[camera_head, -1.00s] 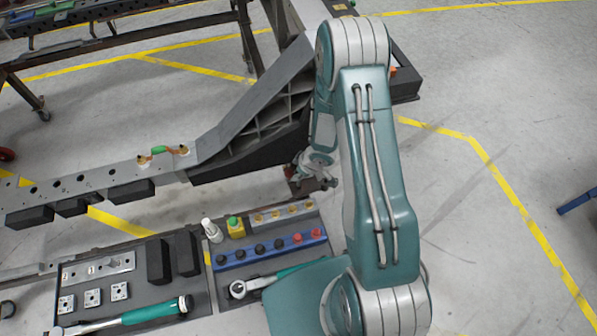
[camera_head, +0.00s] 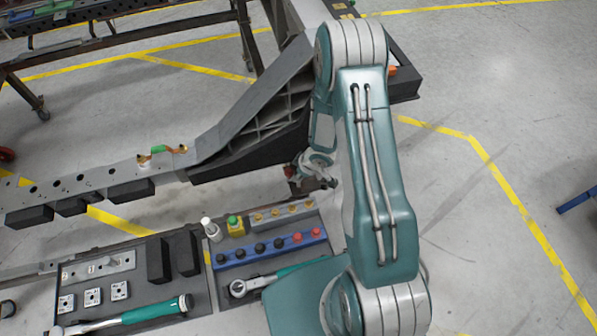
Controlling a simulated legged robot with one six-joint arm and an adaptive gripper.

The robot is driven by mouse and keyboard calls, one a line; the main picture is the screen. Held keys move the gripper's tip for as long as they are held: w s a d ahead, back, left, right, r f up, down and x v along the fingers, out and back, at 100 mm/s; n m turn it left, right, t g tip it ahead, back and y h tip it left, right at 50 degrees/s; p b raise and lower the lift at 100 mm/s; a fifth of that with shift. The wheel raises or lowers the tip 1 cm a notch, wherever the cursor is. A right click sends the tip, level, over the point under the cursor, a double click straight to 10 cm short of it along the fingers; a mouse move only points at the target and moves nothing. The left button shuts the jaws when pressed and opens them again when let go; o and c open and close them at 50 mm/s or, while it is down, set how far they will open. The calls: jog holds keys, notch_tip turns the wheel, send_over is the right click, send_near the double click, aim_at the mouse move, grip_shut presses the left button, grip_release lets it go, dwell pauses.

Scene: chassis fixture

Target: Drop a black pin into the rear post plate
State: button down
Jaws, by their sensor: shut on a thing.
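My gripper (camera_head: 308,186) is low in the middle of the head view, partly covered by my own arm. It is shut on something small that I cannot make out. It is beyond the far edge of the tool bench, beside the dark lower side of the chassis rail. A blue rack (camera_head: 232,263) on the bench holds several black pins (camera_head: 260,250) and two red pins (camera_head: 297,238). The chassis rail (camera_head: 245,108) runs from the lower left up to the upper right. I cannot tell which part is the rear post plate.
The bench also bears a strip with brass pieces (camera_head: 285,212), a white bottle (camera_head: 211,231), a yellow-green block (camera_head: 236,226), a ratchet (camera_head: 255,284) and a green-handled tool (camera_head: 150,311). A green and orange part (camera_head: 160,151) lies on the rail. Open floor lies to the right.

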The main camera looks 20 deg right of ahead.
aim_at(299, 186)
jog(key=shift+f, duration=2.75)
jog(key=shift+c, duration=1.4)
grip_release()
jog(key=shift+c, duration=0.6)
jog(key=shift+r, duration=0.1)
jog(key=shift+r, duration=3.4)
